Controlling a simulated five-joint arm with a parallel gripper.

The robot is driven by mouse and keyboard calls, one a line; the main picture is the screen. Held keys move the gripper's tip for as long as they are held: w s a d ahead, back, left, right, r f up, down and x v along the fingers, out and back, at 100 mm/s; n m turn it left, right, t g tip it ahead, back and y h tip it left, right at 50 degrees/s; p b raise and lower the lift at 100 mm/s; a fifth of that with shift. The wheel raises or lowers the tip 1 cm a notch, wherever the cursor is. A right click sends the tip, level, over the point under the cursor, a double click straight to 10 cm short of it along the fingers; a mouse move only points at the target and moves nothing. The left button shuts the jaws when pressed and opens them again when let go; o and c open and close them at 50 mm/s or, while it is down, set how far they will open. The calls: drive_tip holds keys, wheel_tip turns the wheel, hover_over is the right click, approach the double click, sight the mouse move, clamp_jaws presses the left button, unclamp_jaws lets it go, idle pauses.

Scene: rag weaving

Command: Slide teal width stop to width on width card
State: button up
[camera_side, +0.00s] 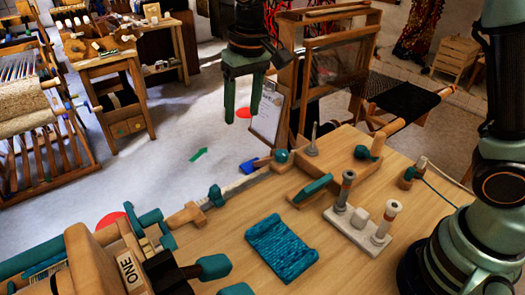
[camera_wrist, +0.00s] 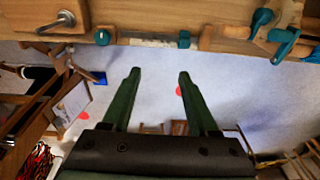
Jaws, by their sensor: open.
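A wooden rail with a pale marked strip (camera_side: 245,183) runs along the table's far edge. A teal piece (camera_side: 215,195) sits at its left end and a round teal piece (camera_side: 282,156) at its right end; I cannot tell for sure which is the width stop. In the wrist view, teal pieces stand at the left (camera_wrist: 103,37) and right (camera_wrist: 184,40) of the strip (camera_wrist: 145,42). A white sheet on a board (camera_side: 268,115), possibly the width card, stands beyond the table. My gripper (camera_side: 243,120) is open and empty, above and beyond the rail; its fingers (camera_wrist: 160,74) point towards it.
The table holds a teal woven cloth (camera_side: 282,250), a teal-topped wooden block (camera_side: 313,188) and a white stand (camera_side: 357,228) with two spools. A metal peg (camera_side: 312,143) rises near the rail's right end. A wooden loom (camera_side: 335,70) stands behind. Open floor lies beyond the rail.

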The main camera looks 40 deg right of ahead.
drive_tip(key=g, duration=0.2)
hover_over(215, 187)
wheel_tip(215, 187, down, 8)
drive_tip(key=r, duration=0.1)
drive_tip(key=shift+h, duration=0.3)
wheel_tip(215, 187, down, 12)
drive_tip(key=shift+a+f, duration=0.1)
drive_tip(key=shift+f, duration=0.1)
clamp_jaws()
drive_tip(key=shift+r, duration=0.1)
idle(0.8)
